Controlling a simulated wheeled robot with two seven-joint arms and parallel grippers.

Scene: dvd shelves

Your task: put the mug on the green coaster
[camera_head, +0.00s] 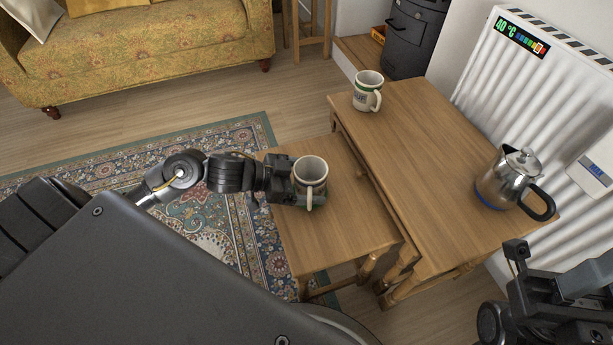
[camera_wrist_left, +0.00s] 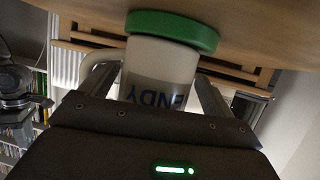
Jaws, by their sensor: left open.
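A white mug (camera_head: 311,172) with dark lettering stands upright on the small wooden table. In the left wrist view, which is upside down, the mug (camera_wrist_left: 160,60) has its base against the green coaster (camera_wrist_left: 172,29). It looks seated on it. In the head view the coaster is mostly hidden under the mug. My left gripper (camera_head: 293,182) is at the mug, its open fingers on either side of it; I cannot tell whether they touch it. My right gripper (camera_head: 515,251) is at the lower right, away from the mug; its jaw opening is unclear.
A second white mug (camera_head: 367,91) with green markings stands at the far end of the larger table (camera_head: 425,165). A steel kettle (camera_head: 512,177) stands at its right, near the radiator (camera_head: 535,85). The larger table's middle and the small table's front are clear.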

